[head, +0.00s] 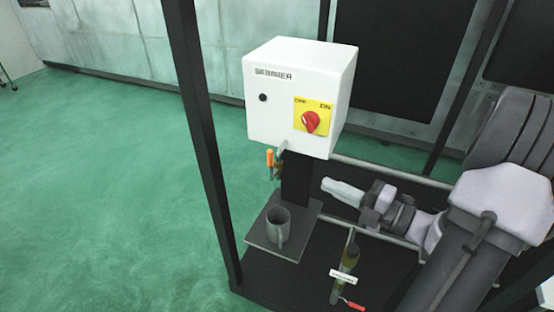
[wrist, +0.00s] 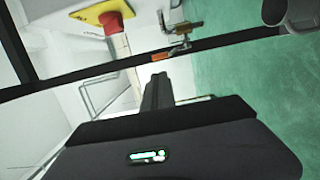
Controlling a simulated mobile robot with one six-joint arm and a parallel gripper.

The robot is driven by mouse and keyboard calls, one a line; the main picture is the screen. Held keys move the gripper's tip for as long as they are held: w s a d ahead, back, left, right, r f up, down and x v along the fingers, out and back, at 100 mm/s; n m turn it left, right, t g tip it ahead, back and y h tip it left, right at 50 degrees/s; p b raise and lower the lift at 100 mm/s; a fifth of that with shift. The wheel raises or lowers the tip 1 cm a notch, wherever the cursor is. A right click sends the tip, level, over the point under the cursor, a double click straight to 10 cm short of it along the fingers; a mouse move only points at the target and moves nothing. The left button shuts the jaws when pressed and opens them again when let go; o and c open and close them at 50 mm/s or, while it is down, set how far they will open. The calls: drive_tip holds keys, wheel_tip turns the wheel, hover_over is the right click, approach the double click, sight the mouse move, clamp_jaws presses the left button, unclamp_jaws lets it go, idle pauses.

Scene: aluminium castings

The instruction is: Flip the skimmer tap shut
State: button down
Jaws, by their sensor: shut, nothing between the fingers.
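The skimmer is a white box (head: 290,95) labelled SKIMMER. Its tap (head: 280,164) is under the box's lower front edge, with an orange lever (head: 269,159) that stands roughly upright in the head view. In the wrist view the brass tap (wrist: 181,40) and its orange lever (wrist: 161,57) show beyond my fingertips. My gripper (head: 326,184) is to the right of the tap and a little lower, apart from it. Its fingers (wrist: 157,78) are shut and hold nothing. Whether the tap is running is too small to tell.
A grey mug (head: 278,230) stands on a dark plate (head: 262,244) below the tap. A red knob (head: 311,122) on a yellow plate is on the box. A dark post (head: 203,145) stands left. A pipe with a red-handled valve (head: 350,303) is below my arm.

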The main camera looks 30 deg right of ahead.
sight(272, 159)
drive_tip(key=b+x, duration=0.4)
drive_tip(key=x, duration=0.9)
drive_tip(key=shift+s+a+f, duration=0.1)
drive_tip(key=shift+a+f, duration=0.05)
drive_tip(key=shift+a, duration=0.05)
drive_tip(key=shift+w+a+b, duration=0.25)
drive_tip(key=shift+w+b, duration=0.05)
drive_tip(key=shift+w, duration=0.25)
drive_tip(key=shift+r, duration=0.25)
